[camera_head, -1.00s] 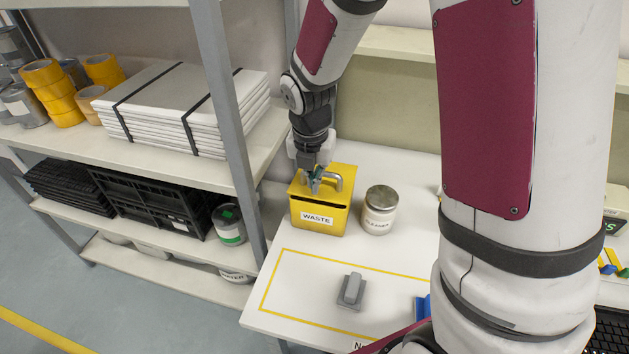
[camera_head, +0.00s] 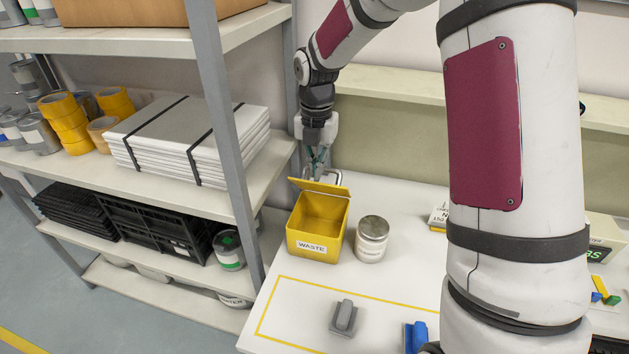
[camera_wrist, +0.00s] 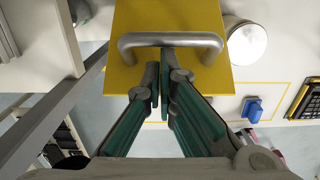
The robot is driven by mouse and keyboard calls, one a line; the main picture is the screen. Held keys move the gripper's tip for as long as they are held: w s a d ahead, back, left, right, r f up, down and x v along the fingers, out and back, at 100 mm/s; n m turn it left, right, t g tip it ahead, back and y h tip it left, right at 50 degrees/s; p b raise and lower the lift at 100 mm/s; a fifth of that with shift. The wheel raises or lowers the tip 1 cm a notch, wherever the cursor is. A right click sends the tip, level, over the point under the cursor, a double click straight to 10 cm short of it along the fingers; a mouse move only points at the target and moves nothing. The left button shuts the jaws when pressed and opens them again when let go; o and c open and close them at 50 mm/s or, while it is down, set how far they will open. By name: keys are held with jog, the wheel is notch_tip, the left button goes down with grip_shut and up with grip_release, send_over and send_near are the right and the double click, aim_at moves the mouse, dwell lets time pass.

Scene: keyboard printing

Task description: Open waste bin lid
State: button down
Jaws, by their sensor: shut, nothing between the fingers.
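The yellow waste bin (camera_head: 318,239) with its "WASTE" label stands on the white table, left of centre in the head view. Its yellow lid (camera_head: 318,186) is raised at the back and the box interior shows. The lid's metal handle (camera_wrist: 171,42) shows large at the top of the wrist view, over the yellow lid surface (camera_wrist: 168,18). My gripper (camera_head: 318,172) is above the back of the bin, at the raised lid. In the wrist view, my gripper's fingertips (camera_wrist: 164,62) are together, just below the handle bar in the picture. Whether they touch the handle I cannot tell.
A metal-lidded jar (camera_head: 372,240) stands just right of the bin. A grey block-shaped tool (camera_head: 344,317) lies inside the yellow outline in front. Metal shelving (camera_head: 225,130) stands close on the left. The table between jar and outline is clear.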

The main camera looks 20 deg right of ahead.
jog(key=w+d+r, duration=0.1)
jog(key=w+d, duration=0.3)
jog(key=w, duration=0.1)
jog(key=shift+b, duration=0.45)
jog(key=shift+w+r, duration=0.1)
jog(key=shift+a, duration=0.1)
